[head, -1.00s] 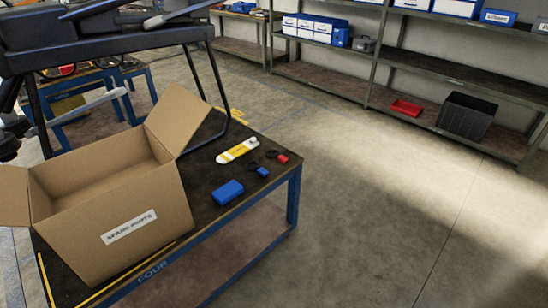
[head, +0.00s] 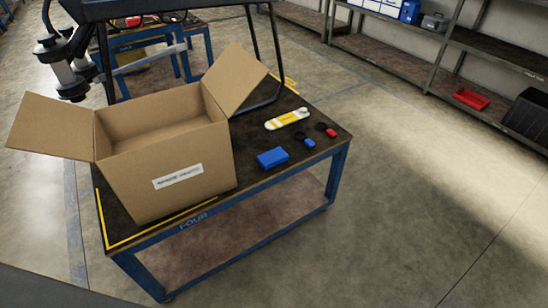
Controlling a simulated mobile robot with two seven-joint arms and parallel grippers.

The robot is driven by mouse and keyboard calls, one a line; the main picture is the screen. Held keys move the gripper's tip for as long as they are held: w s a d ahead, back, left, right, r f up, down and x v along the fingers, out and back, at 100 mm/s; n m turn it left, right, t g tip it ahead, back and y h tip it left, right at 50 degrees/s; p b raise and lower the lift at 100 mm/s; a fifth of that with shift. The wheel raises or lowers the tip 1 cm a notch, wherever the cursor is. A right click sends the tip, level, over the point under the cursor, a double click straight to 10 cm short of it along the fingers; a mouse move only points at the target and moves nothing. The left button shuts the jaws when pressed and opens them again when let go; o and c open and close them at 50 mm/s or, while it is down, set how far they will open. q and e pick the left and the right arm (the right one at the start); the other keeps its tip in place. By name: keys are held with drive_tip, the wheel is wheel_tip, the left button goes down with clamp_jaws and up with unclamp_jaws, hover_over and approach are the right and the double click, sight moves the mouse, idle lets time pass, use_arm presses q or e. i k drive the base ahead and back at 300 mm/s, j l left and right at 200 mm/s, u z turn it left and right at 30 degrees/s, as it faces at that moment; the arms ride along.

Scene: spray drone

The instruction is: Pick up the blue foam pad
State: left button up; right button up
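The blue foam pad (head: 272,158) lies flat on the dark top of a blue-framed workbench (head: 262,199), just right of an open cardboard box (head: 165,158). Nothing covers the pad. Neither of my grippers is in the head view.
A yellow and white tool-like item (head: 287,119), a small blue item (head: 309,143) and a small red item (head: 331,133) lie right of the pad. A dark-framed drone (head: 170,9) stands behind the box. Shelving with a red tray (head: 471,98) is at upper right. The floor right of the bench is open.

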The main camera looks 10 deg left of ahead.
sight(273, 158)
drive_tip(key=i+l+u, duration=0.1)
drive_tip(key=u, duration=0.3)
drive_tip(key=i+l+u, duration=0.1)
drive_tip(key=u, duration=0.35)
drive_tip(key=i+l+u, duration=0.3)
drive_tip(key=l, duration=0.25)
drive_tip(key=i+l+u, duration=0.3)
drive_tip(key=l, duration=0.4)
drive_tip(key=i+l+u, duration=0.1)
drive_tip(key=l, duration=0.4)
drive_tip(key=i+l, duration=0.1)
drive_tip(key=l, duration=0.3)
drive_tip(key=i+l, duration=0.1)
drive_tip(key=l, duration=0.35)
drive_tip(key=i+l, duration=0.1)
drive_tip(key=l, duration=0.3)
drive_tip(key=i+l, duration=0.1)
drive_tip(key=l, duration=0.3)
drive_tip(key=i+l, duration=0.15)
drive_tip(key=l, duration=0.25)
drive_tip(key=u, duration=0.05)
